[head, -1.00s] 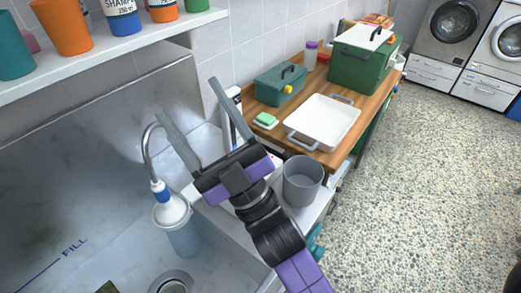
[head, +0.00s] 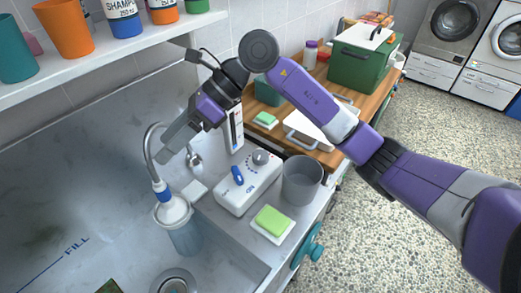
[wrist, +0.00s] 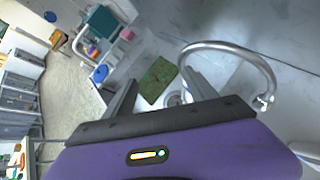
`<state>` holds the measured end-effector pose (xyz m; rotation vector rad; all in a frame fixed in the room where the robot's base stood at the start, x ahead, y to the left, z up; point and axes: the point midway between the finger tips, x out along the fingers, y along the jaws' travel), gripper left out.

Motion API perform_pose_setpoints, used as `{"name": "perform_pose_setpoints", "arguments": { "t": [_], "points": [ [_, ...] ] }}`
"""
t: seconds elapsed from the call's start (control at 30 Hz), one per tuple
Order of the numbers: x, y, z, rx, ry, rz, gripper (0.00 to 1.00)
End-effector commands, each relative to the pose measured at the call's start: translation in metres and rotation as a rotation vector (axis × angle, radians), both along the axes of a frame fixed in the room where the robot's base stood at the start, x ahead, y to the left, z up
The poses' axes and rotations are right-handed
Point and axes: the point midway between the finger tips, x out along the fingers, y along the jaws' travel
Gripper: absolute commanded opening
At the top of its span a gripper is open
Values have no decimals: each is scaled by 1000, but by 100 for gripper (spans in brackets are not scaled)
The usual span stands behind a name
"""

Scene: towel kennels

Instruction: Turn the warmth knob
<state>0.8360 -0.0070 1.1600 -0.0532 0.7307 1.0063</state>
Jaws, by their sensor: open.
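A white control box (head: 248,184) stands on the ledge beside the basin. On its top are a round grey knob (head: 260,157) with dial marks around it and a blue switch (head: 238,175) by the word ON. Which one sets the warmth is not readable; the dial marks are around the grey knob. My gripper (head: 178,136) is above the basin near the tap, up and left of the box and apart from it. In the wrist view its two fingers (wrist: 160,80) are spread with nothing between them. The box is not seen there.
A grey bucket (head: 301,182) is right of the box, and a green sponge (head: 272,220) is in front. A shelf (head: 110,52) overhangs at upper left.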

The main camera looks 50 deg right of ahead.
Motion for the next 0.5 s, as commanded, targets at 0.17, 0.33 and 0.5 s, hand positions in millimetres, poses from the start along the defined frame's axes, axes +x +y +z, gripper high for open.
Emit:
{"name": "perform_pose_setpoints", "arguments": {
  "t": [0.17,0.33,0.5],
  "points": [
    [-12,-142,-68,-579,179,-35,66],
    [-41,-207,-87,-828,332,-18,66],
    [-53,-220,-92,-879,376,6,66]
  ]
}}
